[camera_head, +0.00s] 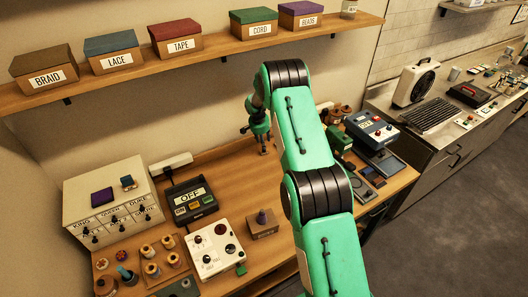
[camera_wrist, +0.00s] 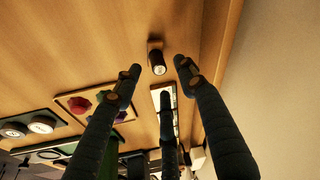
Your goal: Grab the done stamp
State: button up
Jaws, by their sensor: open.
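My gripper (camera_head: 258,134) is over the back of the wooden table, near the wall. Its fingers are spread and empty in the wrist view (camera_wrist: 159,76). A small dark upright piece with a pale round top (camera_wrist: 158,66), possibly the done stamp, stands just beyond and between the fingertips, apart from them. I cannot read any word on it. In the head view a small brown piece (camera_head: 264,151) shows just below the fingers and is partly hidden. A brown block with a dark knob (camera_head: 262,222) stands nearer the front; its label is too small to read.
A black OFF box (camera_head: 188,199), a white knob panel (camera_head: 215,248) and a switch cabinet (camera_head: 110,200) stand to the left. A shelf (camera_head: 205,62) with labelled boxes runs above. In the wrist view, a board with coloured knobs (camera_wrist: 70,104) lies left of the fingers.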

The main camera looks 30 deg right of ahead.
jog(key=shift+f, duration=0.15)
jog(key=shift+p+x, duration=0.55)
jog(key=shift+x, duration=1.95)
grip_shut()
